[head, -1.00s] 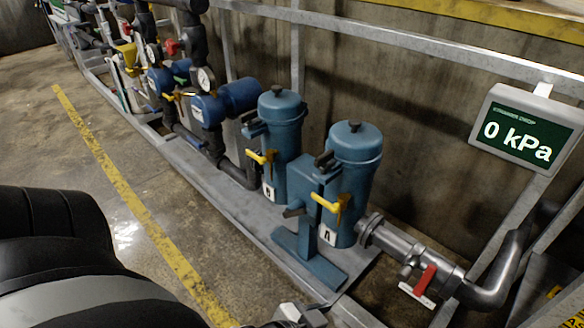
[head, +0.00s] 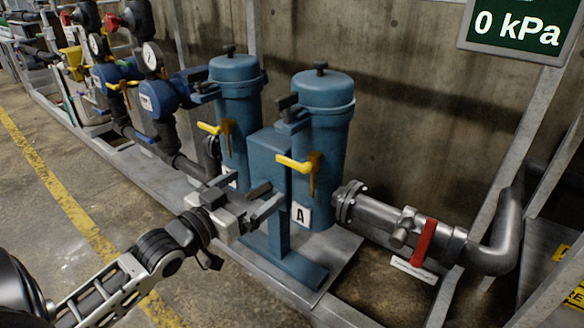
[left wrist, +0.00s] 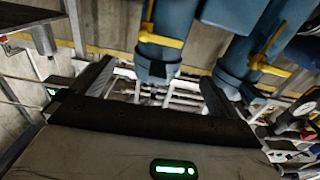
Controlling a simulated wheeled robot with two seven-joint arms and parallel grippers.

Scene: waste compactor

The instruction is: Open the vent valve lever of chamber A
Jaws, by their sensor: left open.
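Chamber A (head: 322,150) is the right one of two blue canisters, with a white "A" label (head: 301,215) low on its front. Its yellow lever (head: 295,164) sticks out to the left, roughly level, from an upright yellow-brown stem. My left gripper (head: 272,196) is open and empty, in front of the blue stand, below and left of that lever and apart from it. In the left wrist view the picture looks upside down; the open fingers (left wrist: 155,88) show, with a yellow lever (left wrist: 160,38), seemingly chamber A's, beyond them. My right gripper is not in view.
The other canister (head: 235,115), with its own yellow lever (head: 210,128), stands just left. A steel pipe with a red handle (head: 424,242) runs right from chamber A. A sign (head: 515,28) reads 0 kPa. Open floor lies at the lower left.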

